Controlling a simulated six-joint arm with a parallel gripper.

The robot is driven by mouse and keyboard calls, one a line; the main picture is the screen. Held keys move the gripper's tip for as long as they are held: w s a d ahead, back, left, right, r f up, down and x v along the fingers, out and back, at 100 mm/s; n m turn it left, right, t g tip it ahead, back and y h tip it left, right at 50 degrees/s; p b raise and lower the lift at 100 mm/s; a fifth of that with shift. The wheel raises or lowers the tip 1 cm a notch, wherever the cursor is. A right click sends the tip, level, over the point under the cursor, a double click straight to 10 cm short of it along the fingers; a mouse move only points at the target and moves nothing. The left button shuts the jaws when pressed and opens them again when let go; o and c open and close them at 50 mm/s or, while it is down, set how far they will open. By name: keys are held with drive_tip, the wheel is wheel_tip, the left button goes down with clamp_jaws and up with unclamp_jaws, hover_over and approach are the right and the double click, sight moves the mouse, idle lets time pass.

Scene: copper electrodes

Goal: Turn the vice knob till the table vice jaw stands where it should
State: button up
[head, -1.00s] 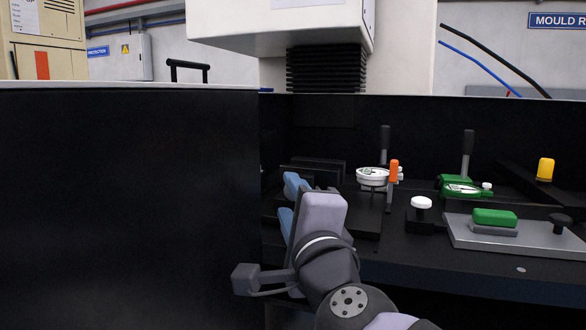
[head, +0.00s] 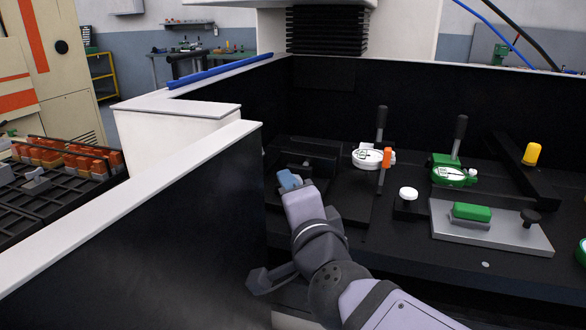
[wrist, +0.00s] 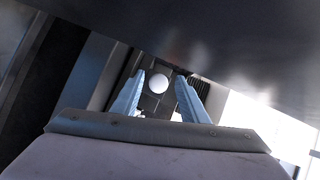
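My gripper (head: 289,181) is at the left end of the black machine bed, in front of a dark, low block (head: 308,158) that may be the table vice. In the wrist view, the two blue fingers (wrist: 157,95) stand apart with a gap between them. A white round knob-like end (wrist: 159,83) shows between the fingertips, beyond them; I see no contact. I cannot tell for sure that it is the vice knob. The vice jaw's position is not clear, as the arm and dark surfaces hide it.
A white dial gauge (head: 367,158) with an orange-topped post (head: 386,160) stands right of my gripper. Further right are a white knob (head: 408,194), a green gauge (head: 452,172) and a grey plate (head: 495,240). A dark enclosure wall (head: 150,260) stands close on the left.

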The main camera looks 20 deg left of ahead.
idle(0.3)
drive_tip(key=s+p, duration=0.5)
drive_tip(key=p, duration=0.2)
idle(0.5)
drive_tip(key=shift+r, duration=0.1)
idle(0.3)
